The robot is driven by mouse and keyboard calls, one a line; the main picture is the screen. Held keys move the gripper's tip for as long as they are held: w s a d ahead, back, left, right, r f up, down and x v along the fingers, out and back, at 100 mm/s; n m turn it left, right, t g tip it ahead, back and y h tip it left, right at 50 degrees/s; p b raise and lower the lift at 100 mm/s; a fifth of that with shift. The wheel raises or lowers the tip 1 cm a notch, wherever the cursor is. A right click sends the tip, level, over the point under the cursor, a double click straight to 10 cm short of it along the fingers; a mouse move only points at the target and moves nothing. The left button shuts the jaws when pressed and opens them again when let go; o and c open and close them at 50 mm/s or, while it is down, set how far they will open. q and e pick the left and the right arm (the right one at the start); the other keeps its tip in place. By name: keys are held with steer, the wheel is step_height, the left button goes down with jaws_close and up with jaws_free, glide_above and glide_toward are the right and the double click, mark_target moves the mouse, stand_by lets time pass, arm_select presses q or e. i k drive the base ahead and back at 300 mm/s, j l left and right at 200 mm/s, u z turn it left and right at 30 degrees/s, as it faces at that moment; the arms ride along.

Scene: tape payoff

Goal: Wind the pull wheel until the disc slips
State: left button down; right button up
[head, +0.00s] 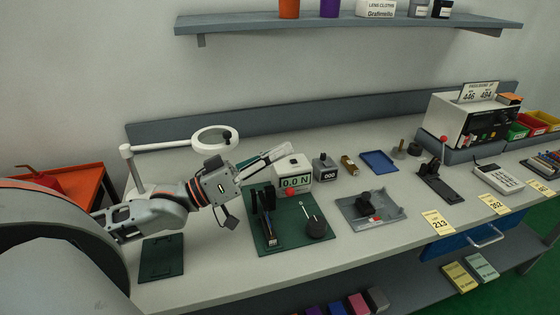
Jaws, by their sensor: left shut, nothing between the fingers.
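A dark round wheel (317,230) with a thin pale upright part beside it sits at the right of a dark green base plate (292,240). It looks like the pull wheel. Black upright parts (268,205) stand at the plate's left. I cannot make out the disc for certain. A white box (293,174) behind the plate reads 0.0 N and has a red part at its front. My left gripper (285,150) is shut and empty, its fingertips just above and behind the white box, away from the wheel. My right gripper is not in view.
A grey counter box (325,168) stands right of the white box. A grey tray (371,212) lies to the right, a green mat (161,257) at the left. A ring lamp (214,138) stands behind my left arm. A shelf (350,23) hangs above.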

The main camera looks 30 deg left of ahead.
mark_target(317, 225)
steer(key=k, duration=1)
